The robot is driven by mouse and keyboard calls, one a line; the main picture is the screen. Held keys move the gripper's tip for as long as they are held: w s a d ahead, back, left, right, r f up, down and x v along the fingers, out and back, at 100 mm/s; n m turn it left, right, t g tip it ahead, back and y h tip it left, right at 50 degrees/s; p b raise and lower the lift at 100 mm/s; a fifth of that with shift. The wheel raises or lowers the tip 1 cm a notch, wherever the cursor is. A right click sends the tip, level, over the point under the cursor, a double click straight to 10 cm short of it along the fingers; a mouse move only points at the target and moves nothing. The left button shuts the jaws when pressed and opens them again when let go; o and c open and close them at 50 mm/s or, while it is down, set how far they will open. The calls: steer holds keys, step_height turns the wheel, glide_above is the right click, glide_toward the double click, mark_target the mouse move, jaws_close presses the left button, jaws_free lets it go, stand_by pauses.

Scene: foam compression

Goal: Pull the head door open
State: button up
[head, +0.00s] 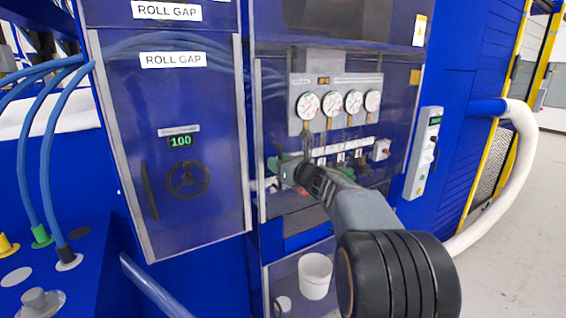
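A clear door (270,88) in a grey frame covers the middle bay of the blue machine and looks closed. It is probably the head door, but I can read no label saying so. Behind it are several round gauges and a row of small valves. My gripper (284,168) is at the left part of this door, near its left frame edge. My wrist and arm come in from the lower right and hide part of the lower door. Its handle is not clearly visible, and the fingers are too small to tell if they are open or touching anything.
A "ROLL GAP" door (215,110) with a dark handle (150,190) stands left; a handwheel (188,180) and a "100" display show there. A control box (423,150) is to the right. A white bucket (315,276) sits below. Free floor (515,240) lies at right.

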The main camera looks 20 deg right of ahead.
steer(key=shift+c, duration=0.2)
jaws_close()
